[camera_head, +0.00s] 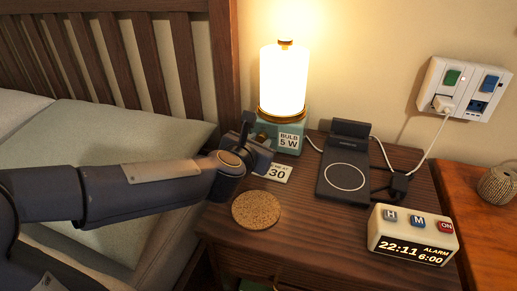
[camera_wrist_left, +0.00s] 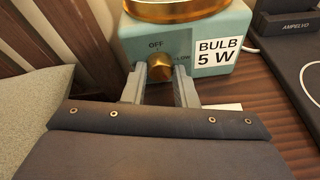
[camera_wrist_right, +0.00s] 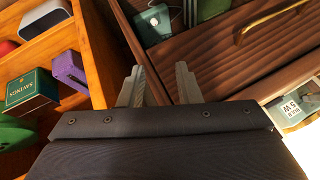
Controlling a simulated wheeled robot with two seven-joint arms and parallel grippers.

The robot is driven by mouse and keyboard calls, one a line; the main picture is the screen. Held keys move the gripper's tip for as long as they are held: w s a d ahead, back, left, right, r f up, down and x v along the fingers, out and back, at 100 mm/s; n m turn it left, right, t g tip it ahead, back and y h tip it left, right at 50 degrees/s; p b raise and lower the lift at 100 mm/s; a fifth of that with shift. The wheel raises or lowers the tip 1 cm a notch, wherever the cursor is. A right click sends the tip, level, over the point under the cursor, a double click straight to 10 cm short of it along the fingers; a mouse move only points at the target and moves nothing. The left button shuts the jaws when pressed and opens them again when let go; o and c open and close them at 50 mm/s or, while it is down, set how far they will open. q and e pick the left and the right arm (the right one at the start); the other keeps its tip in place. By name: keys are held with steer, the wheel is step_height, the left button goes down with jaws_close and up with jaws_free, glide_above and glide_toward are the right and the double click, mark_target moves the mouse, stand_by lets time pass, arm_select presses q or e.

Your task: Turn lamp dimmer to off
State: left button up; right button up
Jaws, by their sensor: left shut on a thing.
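The lamp (camera_head: 284,80) glows at the back of the nightstand, with a teal base labelled "BULB 5 W". Its brass dimmer knob (camera_wrist_left: 158,69) is on the front of the base, below the word "OFF", with "LOW" to its right. My left gripper (camera_wrist_left: 160,75) has its two fingers on either side of the knob, shut on it. In the head view the left gripper (camera_head: 250,140) is at the base's left front and mostly covers the knob. My right gripper (camera_wrist_right: 158,80) is open and empty, away from the lamp, near a shelf and a drawer front.
On the nightstand (camera_head: 290,235) are a cork coaster (camera_head: 256,210), a card reading "30" (camera_head: 278,173), a black charging pad (camera_head: 345,177) and an alarm clock (camera_head: 412,236). A wall socket (camera_head: 463,89) holds a white plug. The bed is at left.

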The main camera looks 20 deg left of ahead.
arm_select(q)
steer(key=shift+n, duration=0.3)
steer(key=o, duration=1)
steer(key=p+v, duration=0.2)
steer(key=v, duration=0.5)
steer(key=shift+w+a+r+p, duration=0.1)
steer(key=shift+r+p, duration=0.05)
steer(key=shift+p, duration=0.15)
steer(key=shift+s, duration=0.5)
